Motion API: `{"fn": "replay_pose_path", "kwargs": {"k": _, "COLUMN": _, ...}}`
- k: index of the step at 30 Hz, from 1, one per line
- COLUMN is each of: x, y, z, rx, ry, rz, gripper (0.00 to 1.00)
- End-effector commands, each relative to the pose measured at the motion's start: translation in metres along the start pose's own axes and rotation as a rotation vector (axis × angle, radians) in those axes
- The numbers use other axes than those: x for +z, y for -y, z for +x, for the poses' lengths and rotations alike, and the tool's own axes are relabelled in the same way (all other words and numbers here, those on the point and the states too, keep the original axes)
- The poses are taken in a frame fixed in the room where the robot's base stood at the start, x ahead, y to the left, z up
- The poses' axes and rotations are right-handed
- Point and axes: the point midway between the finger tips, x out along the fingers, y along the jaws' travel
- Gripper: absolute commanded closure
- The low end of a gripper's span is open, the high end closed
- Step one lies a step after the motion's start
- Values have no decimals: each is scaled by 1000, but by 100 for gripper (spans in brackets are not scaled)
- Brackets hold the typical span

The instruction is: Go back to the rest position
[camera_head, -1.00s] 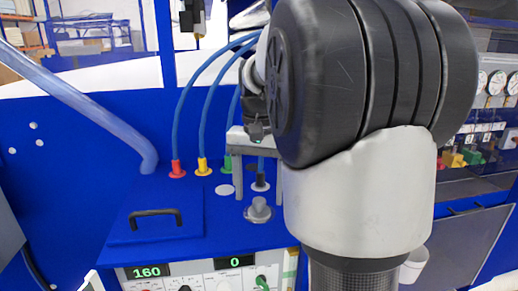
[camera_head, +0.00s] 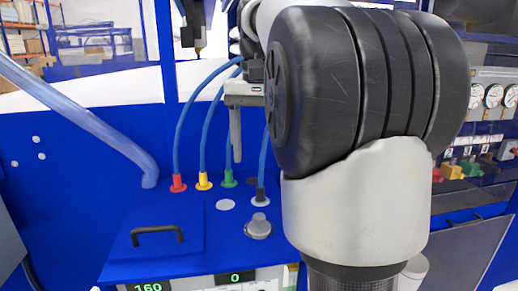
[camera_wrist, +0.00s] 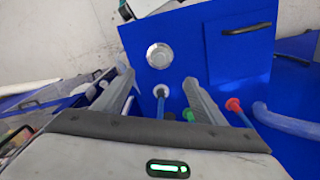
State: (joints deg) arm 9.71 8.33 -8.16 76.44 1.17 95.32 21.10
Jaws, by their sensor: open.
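My gripper (camera_head: 252,122) hangs above the blue machine top in the head view, partly hidden behind my own arm. One finger shows pointing down, and the other is mostly hidden. In the wrist view my gripper (camera_wrist: 160,92) has its two fingers spread wide apart, with nothing held between them. Below it lie a round metal knob (camera_wrist: 159,56) and the hose fittings, apart from the fingers. The same knob (camera_head: 258,227) stands on the blue top in the head view.
Blue hoses rise from red (camera_head: 178,183), yellow (camera_head: 203,181) and green (camera_head: 228,179) fittings close to my gripper. A blue lid with a black handle (camera_head: 157,235) is at the left. A thick translucent hose (camera_head: 85,118) slants in from the upper left. Gauges (camera_head: 493,96) are at the right.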

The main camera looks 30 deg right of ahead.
Motion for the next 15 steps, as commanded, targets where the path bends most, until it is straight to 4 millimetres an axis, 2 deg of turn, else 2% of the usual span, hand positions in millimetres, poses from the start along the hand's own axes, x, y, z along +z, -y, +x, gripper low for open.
{"fn": "replay_pose_path", "kwargs": {"k": 10, "x": 2, "y": 0, "z": 0, "rx": -3, "ry": -3, "rz": -6, "gripper": 35}}
{"fn": "replay_pose_path", "kwargs": {"k": 13, "x": 15, "y": 2, "z": -3, "rx": -20, "ry": -27, "rz": -42, "gripper": 35}}
{"fn": "replay_pose_path", "kwargs": {"k": 15, "x": 33, "y": 3, "z": -3, "rx": -42, "ry": -61, "rz": -97, "gripper": 35}}
